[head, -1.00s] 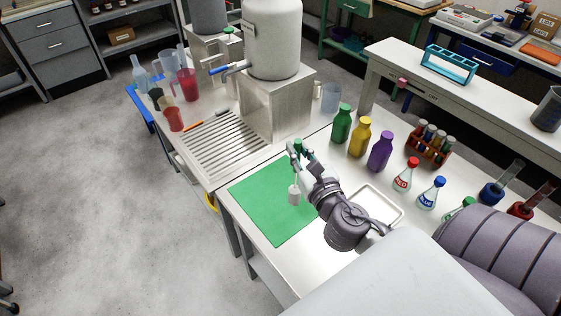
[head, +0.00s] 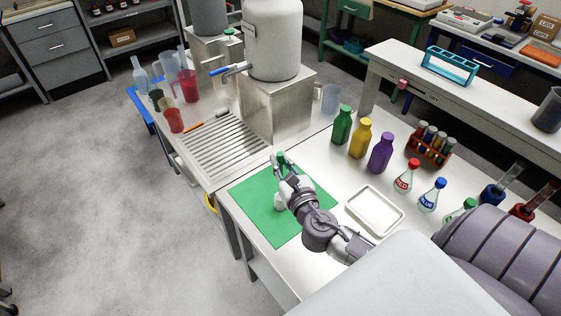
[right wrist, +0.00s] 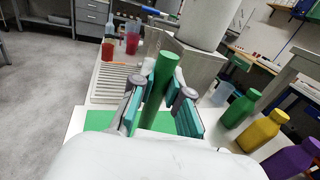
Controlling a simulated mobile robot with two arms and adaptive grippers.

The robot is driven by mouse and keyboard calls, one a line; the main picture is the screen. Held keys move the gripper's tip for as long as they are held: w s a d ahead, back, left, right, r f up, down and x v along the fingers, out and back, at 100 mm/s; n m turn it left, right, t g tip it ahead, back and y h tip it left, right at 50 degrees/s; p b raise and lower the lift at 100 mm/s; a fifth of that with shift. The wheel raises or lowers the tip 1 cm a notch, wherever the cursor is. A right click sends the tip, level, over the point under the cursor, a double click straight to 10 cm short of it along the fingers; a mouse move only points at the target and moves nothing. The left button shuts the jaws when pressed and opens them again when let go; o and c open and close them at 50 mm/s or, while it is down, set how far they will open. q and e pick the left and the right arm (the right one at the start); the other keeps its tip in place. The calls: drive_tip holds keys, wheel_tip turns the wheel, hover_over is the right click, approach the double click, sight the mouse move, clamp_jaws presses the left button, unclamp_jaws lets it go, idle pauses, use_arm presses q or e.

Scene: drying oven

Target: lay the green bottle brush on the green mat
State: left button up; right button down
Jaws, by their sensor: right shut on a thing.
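The green bottle brush's handle (head: 281,158) is held in my right gripper (head: 281,167). Its pale brush head (head: 279,202) shows below the fingers, against the mat. In the right wrist view the green handle (right wrist: 161,82) stands between the teal-padded fingers of the right gripper (right wrist: 158,100). The green mat (head: 250,197) lies flat at the table's left end. My left gripper is not in view.
A white tray (head: 375,210) lies right of the mat. Green (head: 342,127), yellow (head: 360,139) and purple (head: 380,154) bottles stand behind. A metal drain rack (head: 222,147) and a tank (head: 273,40) are beyond the mat. The mat's left half is clear.

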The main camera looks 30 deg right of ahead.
drive_tip(key=c, duration=1.2)
unclamp_jaws()
drive_tip(key=shift+f, duration=0.1)
drive_tip(key=shift+o, duration=0.2)
drive_tip(key=s+a+b, duration=0.2)
drive_tip(key=s+b, duration=0.1)
drive_tip(key=s, duration=0.8)
drive_tip(key=shift+s+a+r, duration=0.2)
drive_tip(key=shift+s, duration=0.2)
drive_tip(key=shift+f, duration=0.1)
